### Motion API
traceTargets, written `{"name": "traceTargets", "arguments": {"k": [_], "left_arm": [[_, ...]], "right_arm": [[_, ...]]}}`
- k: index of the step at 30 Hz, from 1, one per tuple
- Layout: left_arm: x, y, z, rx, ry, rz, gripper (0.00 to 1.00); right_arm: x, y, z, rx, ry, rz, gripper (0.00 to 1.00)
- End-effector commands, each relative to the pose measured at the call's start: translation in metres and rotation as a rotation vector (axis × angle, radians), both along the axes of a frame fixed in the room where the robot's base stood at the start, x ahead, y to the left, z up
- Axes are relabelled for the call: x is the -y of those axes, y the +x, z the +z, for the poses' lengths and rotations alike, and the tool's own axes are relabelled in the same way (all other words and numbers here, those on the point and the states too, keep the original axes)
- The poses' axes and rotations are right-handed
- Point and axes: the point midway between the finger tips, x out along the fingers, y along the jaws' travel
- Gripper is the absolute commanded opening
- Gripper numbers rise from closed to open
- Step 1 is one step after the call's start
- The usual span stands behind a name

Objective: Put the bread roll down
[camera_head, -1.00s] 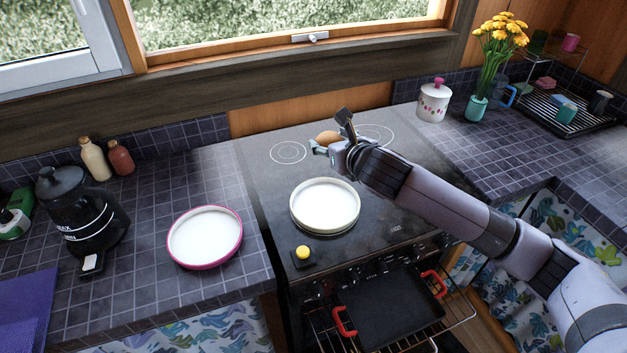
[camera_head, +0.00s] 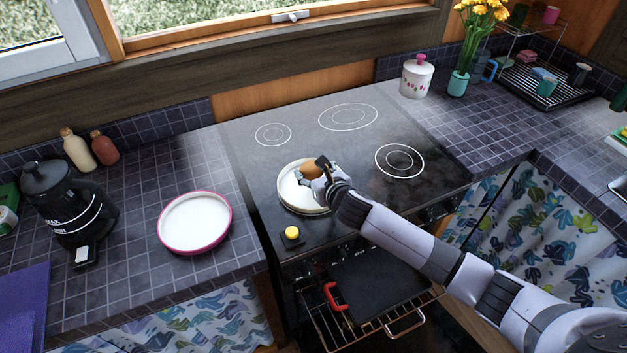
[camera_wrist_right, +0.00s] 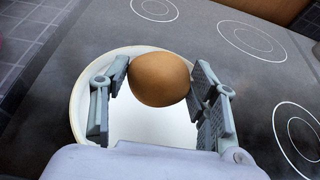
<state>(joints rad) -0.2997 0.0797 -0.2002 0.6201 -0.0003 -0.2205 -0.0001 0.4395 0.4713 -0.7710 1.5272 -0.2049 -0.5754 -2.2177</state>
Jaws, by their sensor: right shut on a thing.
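The brown bread roll (camera_head: 310,169) is between the fingers of my right gripper (camera_head: 318,172), which is shut on it. In the right wrist view the roll (camera_wrist_right: 160,79) sits between the two grey fingertips (camera_wrist_right: 160,84). Part of that white surface (camera_wrist_right: 150,122) shows below the roll in the wrist view. I cannot tell whether the roll touches it. My left gripper is not in view.
A pink-rimmed white plate (camera_head: 195,222) lies on the left counter near a black kettle (camera_head: 62,205). A yellow-topped item (camera_head: 292,233) sits at the stove's front left corner. The oven is open with a black tray (camera_head: 375,290) on its rack. The other burners are clear.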

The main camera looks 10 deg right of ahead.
Motion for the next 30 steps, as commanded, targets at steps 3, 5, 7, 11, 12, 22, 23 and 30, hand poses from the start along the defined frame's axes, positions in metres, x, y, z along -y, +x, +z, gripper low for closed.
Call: {"name": "traceTargets", "arguments": {"k": [3,5,7,11,12,22,23,30], "left_arm": [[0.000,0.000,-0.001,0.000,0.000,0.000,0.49],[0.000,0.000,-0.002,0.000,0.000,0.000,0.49],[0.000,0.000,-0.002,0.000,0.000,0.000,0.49],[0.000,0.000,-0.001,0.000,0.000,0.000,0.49],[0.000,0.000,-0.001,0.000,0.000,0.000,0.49],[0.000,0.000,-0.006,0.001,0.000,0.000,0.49],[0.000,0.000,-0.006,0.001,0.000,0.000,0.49],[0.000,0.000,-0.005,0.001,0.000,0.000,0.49]], "right_arm": [[0.000,-0.001,-0.023,-0.007,0.002,-0.002,0.27],[0.000,-0.001,-0.030,-0.005,0.001,-0.002,0.27],[0.000,-0.001,-0.034,-0.003,0.001,-0.001,0.27],[0.000,-0.001,-0.035,-0.002,-0.001,0.000,0.27],[0.000,-0.001,-0.035,-0.002,-0.001,0.000,0.27],[0.000,-0.001,-0.043,-0.003,-0.002,-0.001,0.27],[0.000,-0.001,-0.043,-0.004,-0.001,-0.001,0.56],[0.001,-0.002,-0.044,-0.008,-0.001,-0.002,0.72]]}}
